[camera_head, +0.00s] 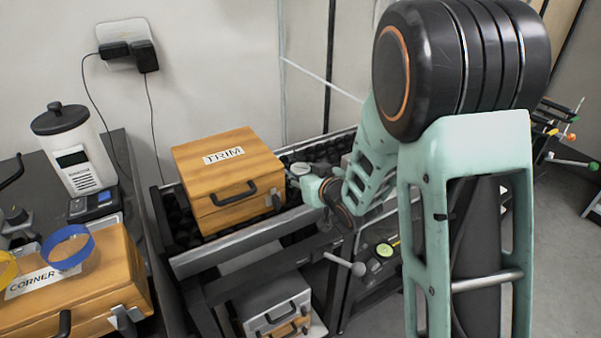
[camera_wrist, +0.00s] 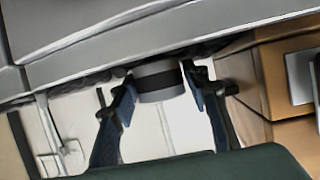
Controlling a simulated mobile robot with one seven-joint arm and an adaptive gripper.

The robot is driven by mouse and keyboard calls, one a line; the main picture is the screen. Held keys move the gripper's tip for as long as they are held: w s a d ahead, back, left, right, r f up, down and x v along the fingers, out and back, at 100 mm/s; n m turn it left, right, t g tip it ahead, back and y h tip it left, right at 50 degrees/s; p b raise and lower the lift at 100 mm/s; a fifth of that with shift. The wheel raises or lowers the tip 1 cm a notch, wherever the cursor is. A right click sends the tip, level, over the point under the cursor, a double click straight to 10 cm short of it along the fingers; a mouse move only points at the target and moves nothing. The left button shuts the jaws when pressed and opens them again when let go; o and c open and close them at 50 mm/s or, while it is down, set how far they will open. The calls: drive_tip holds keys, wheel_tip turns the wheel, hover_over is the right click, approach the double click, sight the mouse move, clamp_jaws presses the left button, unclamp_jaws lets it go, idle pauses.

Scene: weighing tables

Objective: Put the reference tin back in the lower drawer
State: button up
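My gripper (camera_head: 303,178) is low beside the right side of the TRIM box, partly hidden by my arm in the head view. In the wrist view my gripper (camera_wrist: 158,82) has its two dark fingers on either side of a short grey cylinder with a black band, the tin (camera_wrist: 159,84). The fingertips appear to touch it from both sides. A small silvery round thing (camera_head: 300,168) shows at the gripper in the head view. Low under the table, grey and wooden drawer fronts (camera_head: 278,318) with dark handles are partly cut off; I cannot tell whether one is open.
The wooden TRIM box (camera_head: 228,175) stands on black foam in a grey-railed table (camera_head: 240,240). A wooden CORNER box (camera_head: 85,290), a scale (camera_head: 95,203) and a lidded canister (camera_head: 72,145) are at left. A grey rail crosses the wrist view close to the tin.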

drive_tip(key=shift+r, duration=0.2)
drive_tip(key=s+d+p, duration=0.1)
drive_tip(key=s, duration=0.1)
drive_tip(key=s+d+p, duration=0.1)
drive_tip(key=s, duration=0.2)
drive_tip(key=s+d+r+p, duration=0.1)
drive_tip(key=s+d, duration=0.1)
drive_tip(key=shift+s, duration=0.4)
drive_tip(key=shift+f+p, duration=0.15)
drive_tip(key=shift+p, duration=0.9)
drive_tip(key=s+d+p, duration=0.1)
drive_tip(key=p, duration=0.4)
drive_tip(key=shift+s, duration=0.3)
drive_tip(key=shift+o, duration=0.5)
drive_tip(key=s+p, duration=0.1)
drive_tip(key=p, duration=0.1)
drive_tip(key=s+d+p, duration=0.1)
drive_tip(key=p, duration=0.1)
drive_tip(key=shift+s+f+p, duration=0.1)
drive_tip(key=shift+p, duration=0.25)
